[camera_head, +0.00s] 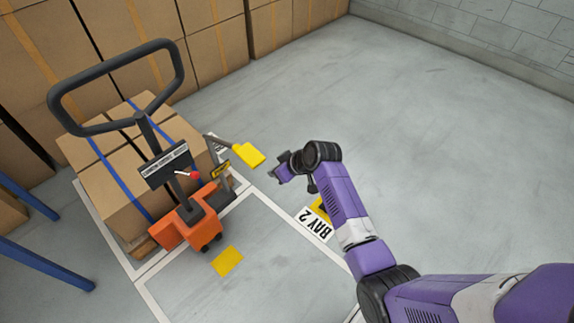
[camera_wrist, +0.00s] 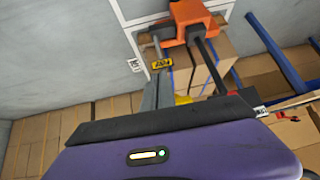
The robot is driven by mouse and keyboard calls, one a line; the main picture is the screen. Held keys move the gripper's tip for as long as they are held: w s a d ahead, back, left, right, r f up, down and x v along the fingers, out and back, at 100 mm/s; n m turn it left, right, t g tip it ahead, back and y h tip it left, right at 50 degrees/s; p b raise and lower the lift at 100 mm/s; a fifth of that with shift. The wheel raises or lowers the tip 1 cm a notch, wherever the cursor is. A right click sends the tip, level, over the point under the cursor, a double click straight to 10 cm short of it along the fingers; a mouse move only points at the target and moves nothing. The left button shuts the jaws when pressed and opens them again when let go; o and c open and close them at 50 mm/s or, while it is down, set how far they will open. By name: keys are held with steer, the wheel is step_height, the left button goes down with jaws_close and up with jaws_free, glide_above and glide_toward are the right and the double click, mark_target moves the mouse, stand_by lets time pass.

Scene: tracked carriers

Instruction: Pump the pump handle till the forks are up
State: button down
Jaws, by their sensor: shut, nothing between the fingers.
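An orange pallet jack (camera_head: 184,225) stands at the left with a dark loop tiller (camera_head: 115,80). The pump handle, a short lever with a yellow end (camera_head: 249,155), sticks out to the right of the jack, beside a small yellow label (camera_head: 220,168). My gripper (camera_head: 277,173) is shut and empty, just right of the yellow end, with a small apparent gap. In the wrist view the jack's orange body (camera_wrist: 190,20) is at the top; my own wrist covers the lower part and hides most of the yellow end (camera_wrist: 183,99). The forks are hidden under the load.
Strapped cartons (camera_head: 95,180) sit on the jack. Stacked cartons (camera_head: 220,50) line the back. Blue rails (camera_head: 45,265) are at the lower left. A BAY 2 sign (camera_head: 314,224) and a yellow patch (camera_head: 227,261) mark the floor. Open floor lies right.

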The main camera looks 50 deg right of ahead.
steer(key=v, duration=0.6)
steer(key=shift+s, duration=0.15)
stand_by(0.9)
steer(key=shift+d, duration=0.15)
stand_by(0.4)
